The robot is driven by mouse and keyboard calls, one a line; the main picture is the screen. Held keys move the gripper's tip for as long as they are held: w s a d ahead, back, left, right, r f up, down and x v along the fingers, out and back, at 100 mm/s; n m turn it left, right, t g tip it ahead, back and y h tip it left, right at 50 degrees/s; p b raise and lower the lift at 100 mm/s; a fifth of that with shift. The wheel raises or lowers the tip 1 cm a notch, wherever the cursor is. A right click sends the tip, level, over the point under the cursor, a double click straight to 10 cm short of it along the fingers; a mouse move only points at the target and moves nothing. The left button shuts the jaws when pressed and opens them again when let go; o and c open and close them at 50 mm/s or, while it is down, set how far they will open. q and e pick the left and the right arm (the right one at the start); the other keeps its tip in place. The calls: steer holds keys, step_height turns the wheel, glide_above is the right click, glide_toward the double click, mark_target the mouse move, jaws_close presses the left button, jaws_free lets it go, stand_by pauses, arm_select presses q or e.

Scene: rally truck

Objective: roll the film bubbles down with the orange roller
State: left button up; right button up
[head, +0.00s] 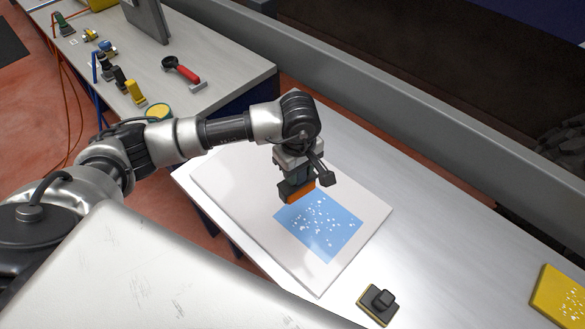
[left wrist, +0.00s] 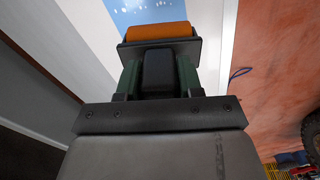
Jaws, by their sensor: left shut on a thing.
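The blue film (head: 318,226) with several white bubbles lies on a white panel (head: 232,190) on the table. The orange roller (head: 297,193) is at the film's upper left edge in the head view. My left gripper (head: 296,174) is shut on the roller and holds it over that edge; I cannot tell whether it touches the film. In the left wrist view the orange roller (left wrist: 159,31) lies across the front of the gripper (left wrist: 158,72), with a corner of the bubbled blue film (left wrist: 130,12) beyond it. My right gripper is not in view.
A dark block with a knob (head: 378,301) sits near the table's front edge. A yellow speckled pad (head: 560,297) lies at the far right. A second table (head: 225,65) at the back holds a red-handled tool (head: 184,72) and several small items. Bare table lies right of the panel.

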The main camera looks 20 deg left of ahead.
arm_select(q)
steer(key=shift+w+r+n+p, duration=0.3)
steer(key=shift+r+n, duration=0.05)
steer(key=shift+n, duration=0.35)
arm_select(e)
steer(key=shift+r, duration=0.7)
arm_select(q)
steer(key=shift+f, duration=0.1)
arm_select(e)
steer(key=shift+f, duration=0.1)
arm_select(q)
steer(key=shift+f+b, duration=0.1)
steer(key=shift+b, duration=0.5)
step_height(320, 180, down, 5)
steer(key=b, duration=0.5)
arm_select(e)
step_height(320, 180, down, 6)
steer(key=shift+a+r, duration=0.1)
